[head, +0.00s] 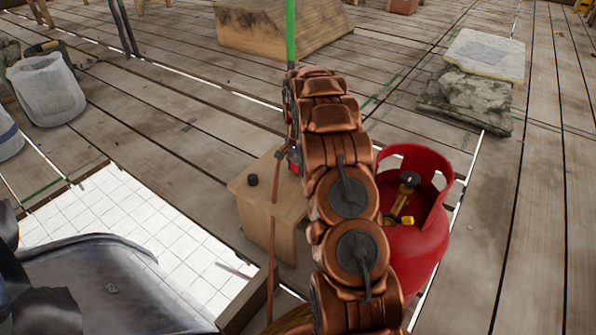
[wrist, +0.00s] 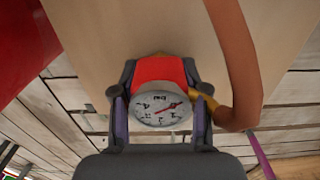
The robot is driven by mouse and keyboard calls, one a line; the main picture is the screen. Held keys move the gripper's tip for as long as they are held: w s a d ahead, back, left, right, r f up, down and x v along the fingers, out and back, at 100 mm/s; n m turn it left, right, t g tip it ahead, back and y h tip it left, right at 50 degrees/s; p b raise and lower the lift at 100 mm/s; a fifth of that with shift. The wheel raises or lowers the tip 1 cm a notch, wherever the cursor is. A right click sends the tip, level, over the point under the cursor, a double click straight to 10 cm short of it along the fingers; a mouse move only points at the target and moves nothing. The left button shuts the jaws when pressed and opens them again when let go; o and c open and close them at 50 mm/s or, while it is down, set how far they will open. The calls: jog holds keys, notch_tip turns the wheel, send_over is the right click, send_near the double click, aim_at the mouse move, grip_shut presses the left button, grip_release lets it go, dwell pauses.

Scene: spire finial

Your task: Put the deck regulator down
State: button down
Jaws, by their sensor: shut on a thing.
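The deck regulator (wrist: 160,108) has a red body and a round white gauge dial with a red needle. In the wrist view it sits between the two fingers of my gripper (wrist: 159,78), which is shut on it. Behind it in that view is a pale wooden surface; I cannot tell whether the regulator touches it. In the head view my copper arm hides most of the gripper, and only a small red patch shows beside the arm, over the wooden box (head: 262,208). A brown hose (wrist: 238,65) curves past on the right of the wrist view.
A red gas cylinder (head: 418,235) with a brass valve stands right of my arm. A small black knob (head: 252,180) is on the box top. Stone slabs (head: 470,100) lie at the back right, and a pale sack (head: 47,90) stands at left. White tiles (head: 115,215) lie front left.

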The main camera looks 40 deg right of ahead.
jog(key=shift+f, duration=0.2)
jog(key=c, duration=0.6)
grip_release()
jog(key=shift+f, duration=0.15)
